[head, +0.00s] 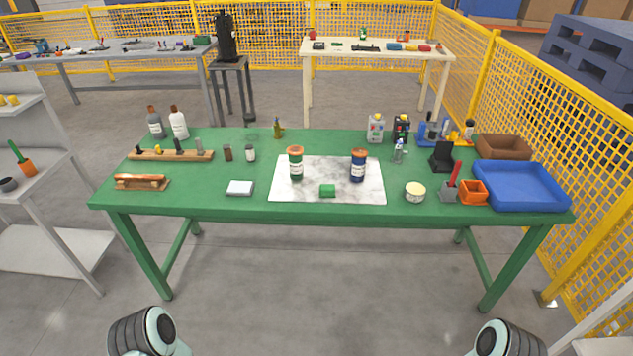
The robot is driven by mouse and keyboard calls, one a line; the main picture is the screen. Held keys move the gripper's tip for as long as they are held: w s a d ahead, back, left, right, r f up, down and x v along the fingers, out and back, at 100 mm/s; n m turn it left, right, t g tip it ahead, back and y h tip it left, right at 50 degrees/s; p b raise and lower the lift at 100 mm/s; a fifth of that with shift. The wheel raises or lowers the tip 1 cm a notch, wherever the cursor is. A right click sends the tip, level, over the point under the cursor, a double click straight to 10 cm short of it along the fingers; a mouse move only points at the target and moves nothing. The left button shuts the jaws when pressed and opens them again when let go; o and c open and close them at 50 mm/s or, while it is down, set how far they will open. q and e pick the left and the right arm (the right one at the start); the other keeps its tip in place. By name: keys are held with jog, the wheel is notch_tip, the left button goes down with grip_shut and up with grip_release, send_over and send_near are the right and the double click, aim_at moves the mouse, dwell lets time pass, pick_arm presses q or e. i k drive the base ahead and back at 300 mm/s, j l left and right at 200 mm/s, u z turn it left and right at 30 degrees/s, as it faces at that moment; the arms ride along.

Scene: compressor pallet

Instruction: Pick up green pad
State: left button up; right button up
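A small green pad (327,190) lies near the front edge of a white marble-patterned mat (340,194) on the green table (240,207). A green jar with an orange-brown lid (295,164) stands on the mat behind it to the left. A dark blue jar with a brown lid (358,166) stands behind it to the right. Parts of my two arms show at the bottom left and bottom right, well short of the table. Neither gripper's fingers are in view.
A white block (240,188) lies left of the mat and a round tin (415,191) right of it. A blue tray (520,188) and an orange container (472,192) stand at the right end. Bottles line the back. Yellow mesh fencing (550,150) runs along the right.

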aim_at(326, 191)
jog(key=z, duration=0.65)
jog(key=i+j+z, duration=0.1)
jog(key=j+z, duration=0.15)
jog(key=z, duration=0.15)
jog(key=j+z, duration=0.25)
jog(key=z, duration=0.15)
jog(key=j+z, duration=0.6)
jog(key=j, duration=0.3)
jog(key=k+j+z, duration=0.15)
jog(key=j, duration=0.3)
jog(key=i+j, duration=0.05)
